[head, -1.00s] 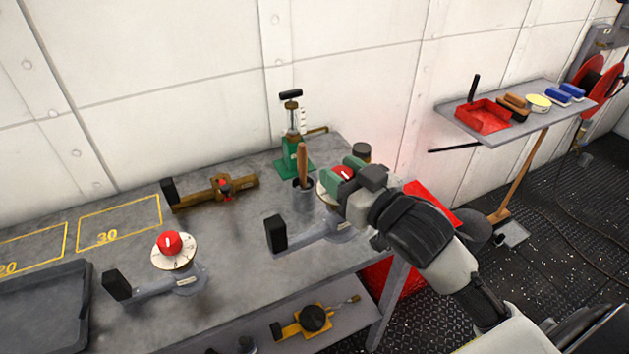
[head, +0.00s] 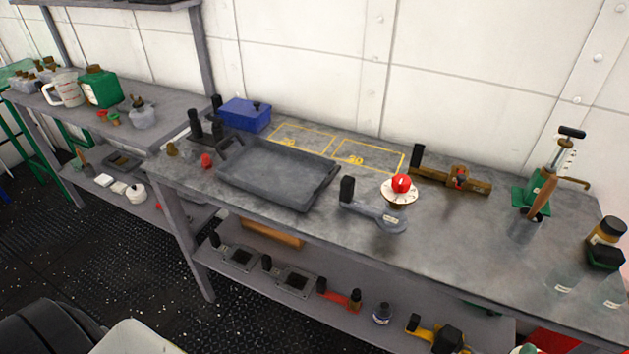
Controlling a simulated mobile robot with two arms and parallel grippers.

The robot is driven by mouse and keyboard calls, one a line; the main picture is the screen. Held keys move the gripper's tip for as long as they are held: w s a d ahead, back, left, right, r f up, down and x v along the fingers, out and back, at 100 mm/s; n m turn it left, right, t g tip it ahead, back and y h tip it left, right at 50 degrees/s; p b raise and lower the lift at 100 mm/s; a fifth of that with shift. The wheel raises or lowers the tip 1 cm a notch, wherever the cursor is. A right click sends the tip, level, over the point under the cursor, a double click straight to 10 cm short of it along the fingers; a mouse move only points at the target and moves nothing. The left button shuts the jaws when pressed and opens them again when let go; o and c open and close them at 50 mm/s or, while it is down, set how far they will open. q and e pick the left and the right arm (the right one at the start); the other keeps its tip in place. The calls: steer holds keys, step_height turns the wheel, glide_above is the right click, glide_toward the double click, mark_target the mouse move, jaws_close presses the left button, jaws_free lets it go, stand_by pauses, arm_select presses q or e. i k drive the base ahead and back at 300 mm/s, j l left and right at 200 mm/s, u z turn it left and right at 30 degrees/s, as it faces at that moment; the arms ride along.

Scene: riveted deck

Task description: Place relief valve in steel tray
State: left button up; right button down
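The steel tray (head: 326,190) is a wide, shallow, dark grey tray on the main bench, and it looks empty. A brass fitting with a red part in its middle (head: 478,186) lies toward the back of the bench, right of the tray, with a black upright block by its left end. It may be the relief valve, but I cannot tell for certain. A red knob on a white dial (head: 400,186) sits behind a grey bracket with a black grip (head: 378,216), between tray and fitting. Neither gripper shows; only dark and pale parts of mine fill the bottom left.
A blue box (head: 245,114) stands behind the tray, beside two yellow outlined areas. A green hand pump (head: 540,190) and a dark-lidded jar (head: 605,232) stand at the right. A side bench with a green can (head: 101,88) is at the left.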

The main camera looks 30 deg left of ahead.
mark_target(271, 180)
steer(key=j, duration=1.4)
